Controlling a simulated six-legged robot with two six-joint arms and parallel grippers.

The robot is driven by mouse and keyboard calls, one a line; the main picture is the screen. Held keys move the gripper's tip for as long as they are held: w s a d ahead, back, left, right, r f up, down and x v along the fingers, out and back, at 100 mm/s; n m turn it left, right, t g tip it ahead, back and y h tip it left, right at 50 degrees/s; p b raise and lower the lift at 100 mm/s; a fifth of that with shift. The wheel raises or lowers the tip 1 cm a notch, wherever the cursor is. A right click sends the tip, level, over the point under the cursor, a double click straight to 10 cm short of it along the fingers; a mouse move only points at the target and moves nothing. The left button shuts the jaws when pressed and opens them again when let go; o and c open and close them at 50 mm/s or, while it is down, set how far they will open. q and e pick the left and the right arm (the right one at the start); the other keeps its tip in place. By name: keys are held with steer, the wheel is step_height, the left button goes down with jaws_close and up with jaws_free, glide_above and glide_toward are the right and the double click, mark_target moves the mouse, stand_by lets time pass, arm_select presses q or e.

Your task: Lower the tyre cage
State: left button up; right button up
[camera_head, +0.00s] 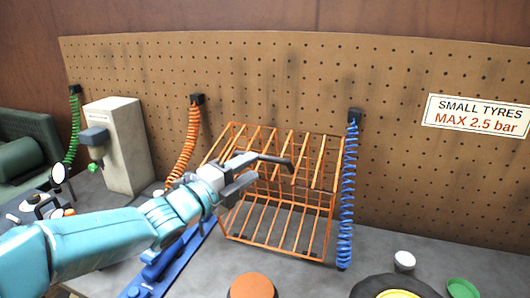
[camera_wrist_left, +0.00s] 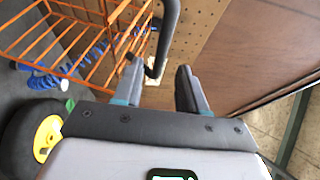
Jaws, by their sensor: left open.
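The tyre cage (camera_head: 285,232) is an orange wire frame on the grey bench against the pegboard. Its slatted upper panel slants over an open space with a barred floor. A dark bent handle (camera_head: 277,160) shows in front of the upper panel. My left gripper (camera_head: 248,170) is open in front of the cage's left part, close to the handle. In the left wrist view, the handle (camera_wrist_left: 168,35) reaches down to the gap between the open fingers (camera_wrist_left: 158,85); I cannot tell whether they touch. The cage (camera_wrist_left: 75,45) fills the upper left there. My right gripper is not in view.
Orange (camera_head: 189,145) and blue (camera_head: 349,190) coiled hoses hang either side of the cage. A blue tool (camera_head: 160,265) lies under my left arm. A grey cabinet (camera_head: 125,150) stands left.

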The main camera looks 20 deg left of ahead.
mark_target(263, 160)
arm_select(q)
steer(key=p+x, duration=0.1)
steer(key=x, duration=0.5)
steer(key=shift+s+d, duration=0.15)
steer(key=shift+s, duration=0.05)
steer(key=shift+w, duration=0.1)
steer(key=shift+w+f, duration=0.1)
steer(key=c, duration=0.4)
jaws_close()
